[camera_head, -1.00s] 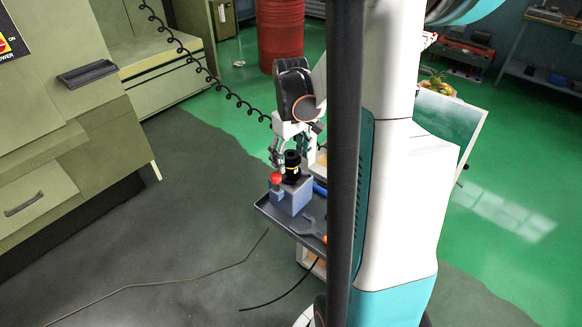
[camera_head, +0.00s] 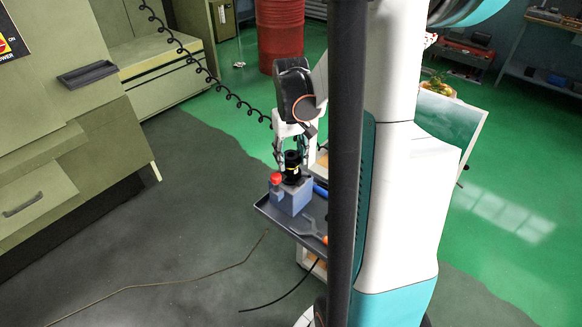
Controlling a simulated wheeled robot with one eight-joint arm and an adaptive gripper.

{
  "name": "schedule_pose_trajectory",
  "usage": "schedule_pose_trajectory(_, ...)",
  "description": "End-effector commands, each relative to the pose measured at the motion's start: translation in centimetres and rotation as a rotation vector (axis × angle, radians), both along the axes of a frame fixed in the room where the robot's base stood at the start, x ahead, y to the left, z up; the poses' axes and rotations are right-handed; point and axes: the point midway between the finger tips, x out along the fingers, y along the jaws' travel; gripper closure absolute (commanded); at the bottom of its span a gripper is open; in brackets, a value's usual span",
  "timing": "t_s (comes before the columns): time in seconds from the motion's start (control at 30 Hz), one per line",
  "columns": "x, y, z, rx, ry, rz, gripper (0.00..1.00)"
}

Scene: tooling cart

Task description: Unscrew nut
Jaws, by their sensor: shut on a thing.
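My gripper (camera_head: 291,152) points down over the tooling cart (camera_head: 268,214), with its fingers on either side of a black cylindrical part (camera_head: 292,160) with a yellow band. The jaws look shut around the top of this part, which stands upright on a grey-blue block (camera_head: 291,197). I cannot make out a separate nut at this size; it may be the black top between the fingers. A red cap (camera_head: 275,178) sits on the block's left side, close to the fingers.
A blue-handled tool (camera_head: 320,189) and a grey tool (camera_head: 308,227) lie on the cart, right of the block. A dark vertical post hides the cart's right part. Green-beige cabinets (camera_head: 70,130) stand at left, and a red barrel (camera_head: 280,35) stands behind. Floor left of the cart is clear except for cables.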

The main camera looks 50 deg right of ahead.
Motion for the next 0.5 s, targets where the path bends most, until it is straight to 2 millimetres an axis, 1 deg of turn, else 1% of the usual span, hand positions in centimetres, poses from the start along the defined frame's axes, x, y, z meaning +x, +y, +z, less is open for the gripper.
schedule_pose_trajectory(0.3,-0.01,0.03,-0.04,0.000,0.000,0.366,0.96)
schedule_pose_trajectory(0.4,-0.02,0.03,-0.02,0.000,0.000,0.456,0.96)
schedule_pose_trajectory(0.5,-0.02,0.03,-0.01,0.000,0.000,0.497,0.96)
